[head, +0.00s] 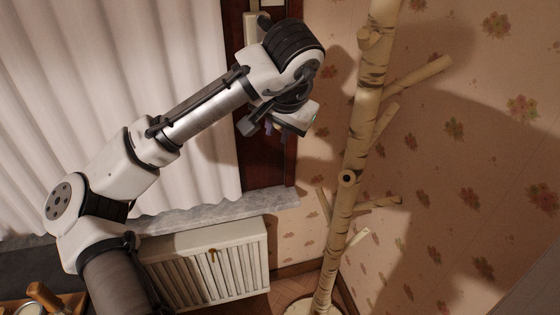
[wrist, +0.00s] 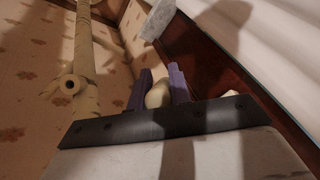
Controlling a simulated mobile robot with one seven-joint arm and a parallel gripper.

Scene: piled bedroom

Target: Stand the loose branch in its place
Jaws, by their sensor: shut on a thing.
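My gripper (head: 272,128) is in the air left of the birch-like trunk stand (head: 350,150), in front of the dark window frame. In the wrist view its two purple fingers (wrist: 158,92) are shut on a pale, rounded piece, the loose branch (wrist: 157,96). Most of the branch is hidden by the gripper, and I cannot make it out for sure in the head view. The trunk bears several fixed branches. A round stub with a dark hole (head: 347,178) faces out from its middle; it also shows in the wrist view (wrist: 70,84). The held branch is apart from the trunk.
A white radiator (head: 208,262) stands under a grey stone sill (head: 215,213). White curtains (head: 110,90) hang at the left. A fixed branch (head: 420,75) juts out to the upper right. Flowered walls meet closely behind the trunk. A wooden tray (head: 70,303) shows at the lower left.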

